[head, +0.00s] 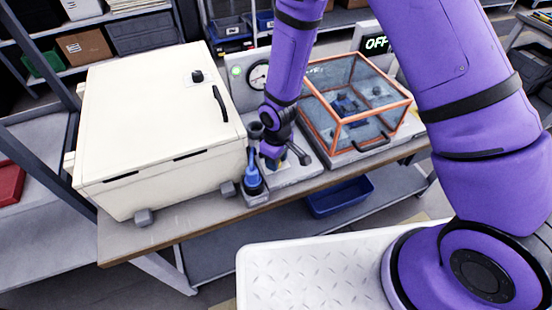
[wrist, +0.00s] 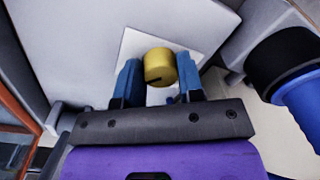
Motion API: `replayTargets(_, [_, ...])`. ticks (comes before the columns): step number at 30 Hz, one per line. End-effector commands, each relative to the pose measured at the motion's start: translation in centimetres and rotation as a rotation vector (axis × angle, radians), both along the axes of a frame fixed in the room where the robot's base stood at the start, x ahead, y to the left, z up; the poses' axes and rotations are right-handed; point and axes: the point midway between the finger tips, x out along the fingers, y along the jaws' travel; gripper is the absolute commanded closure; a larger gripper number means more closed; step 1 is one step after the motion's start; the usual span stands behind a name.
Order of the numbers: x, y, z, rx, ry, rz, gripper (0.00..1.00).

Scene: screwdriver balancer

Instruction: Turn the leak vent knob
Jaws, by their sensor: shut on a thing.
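The leak vent knob is a short brass-coloured cylinder (wrist: 160,66) with a dark mark on its lower edge, set on a white plate in the wrist view. My gripper (wrist: 157,76) has its blue fingers on either side of the knob and is shut on it. In the head view my gripper (head: 270,158) is low at the grey station between the cream cabinet and the clear box. The knob is hidden there behind my arm.
A blue and black tool (head: 252,178) stands close left of my gripper; it also shows in the wrist view (wrist: 296,95). A cream cabinet (head: 150,110) is left, an orange-framed clear box (head: 370,90) right. A round gauge (head: 259,76) is behind.

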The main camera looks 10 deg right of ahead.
Motion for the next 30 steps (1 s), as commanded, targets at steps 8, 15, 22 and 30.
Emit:
replayTargets(8, [0.07,0.03,0.05,0.001,-0.002,-0.015,0.89])
replayTargets(15, [0.07,0.03,0.05,0.000,-0.002,-0.014,0.58])
replayTargets(22, [0.03,0.02,0.02,0.001,-0.001,-0.013,0.39])
replayTargets(30, [0.11,0.02,0.83,0.002,-0.003,-0.012,0.39])
